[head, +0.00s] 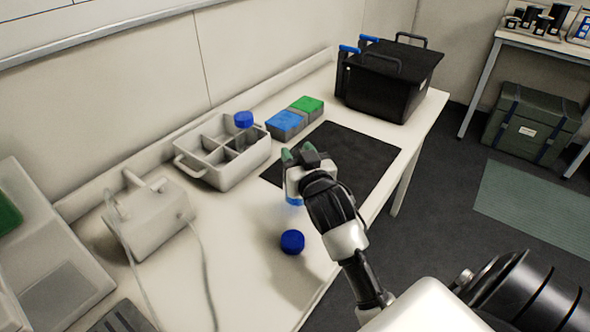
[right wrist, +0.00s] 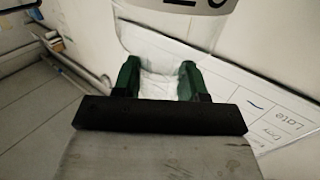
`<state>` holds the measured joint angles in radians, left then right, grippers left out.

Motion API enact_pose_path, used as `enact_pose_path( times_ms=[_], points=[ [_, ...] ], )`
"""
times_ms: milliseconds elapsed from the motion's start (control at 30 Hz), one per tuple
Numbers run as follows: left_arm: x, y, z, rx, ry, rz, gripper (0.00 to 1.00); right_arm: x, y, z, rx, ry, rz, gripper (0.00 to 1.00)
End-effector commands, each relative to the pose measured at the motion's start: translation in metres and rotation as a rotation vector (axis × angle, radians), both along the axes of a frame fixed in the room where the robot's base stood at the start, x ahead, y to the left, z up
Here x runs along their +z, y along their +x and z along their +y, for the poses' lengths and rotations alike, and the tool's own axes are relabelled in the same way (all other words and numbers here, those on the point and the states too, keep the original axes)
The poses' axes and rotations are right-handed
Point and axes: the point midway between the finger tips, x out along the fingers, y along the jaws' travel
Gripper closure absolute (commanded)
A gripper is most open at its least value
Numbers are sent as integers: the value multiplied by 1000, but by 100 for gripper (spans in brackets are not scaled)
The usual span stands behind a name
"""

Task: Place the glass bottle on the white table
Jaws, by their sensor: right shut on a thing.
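My right gripper (head: 298,153) is over the white table (head: 235,285), by the near left part of the black mat. It also shows in the right wrist view (right wrist: 158,75), its green fingers shut on a clear glass bottle (right wrist: 160,38) with a pale label at the picture's top edge. The held bottle's outline is hard to make out in the head view. A blue cap (head: 292,242) shows nearer on the table side; I cannot tell what is under it. My left gripper is not in view.
A pale divided caddy (head: 222,181) holds a blue-capped item (head: 243,119). Blue and green boxes (head: 285,124), a black mat (head: 365,160) and a black bin (head: 385,90) stand beyond. A white corded device (head: 150,215) is at left.

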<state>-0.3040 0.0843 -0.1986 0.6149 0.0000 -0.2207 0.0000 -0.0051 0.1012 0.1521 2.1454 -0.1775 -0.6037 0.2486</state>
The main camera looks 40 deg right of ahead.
Motion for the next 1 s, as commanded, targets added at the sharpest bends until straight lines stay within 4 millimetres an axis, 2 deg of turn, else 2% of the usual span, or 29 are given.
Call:
enact_pose_path(
  times_ms=[133, 400, 800, 833, 1000],
  points=[
    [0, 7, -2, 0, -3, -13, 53, -6, 8, 4, 1, -1, -3, 100],
    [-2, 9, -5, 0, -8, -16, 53, -42, 7, 4, 0, -1, -1, 100],
    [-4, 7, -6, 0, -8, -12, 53, -47, 7, 3, 1, -1, -3, 100],
    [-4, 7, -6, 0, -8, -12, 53, -48, 7, 4, 0, -1, 0, 56],
    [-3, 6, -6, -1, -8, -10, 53, -47, 7, 4, 1, -1, -1, 32]
  ],
)
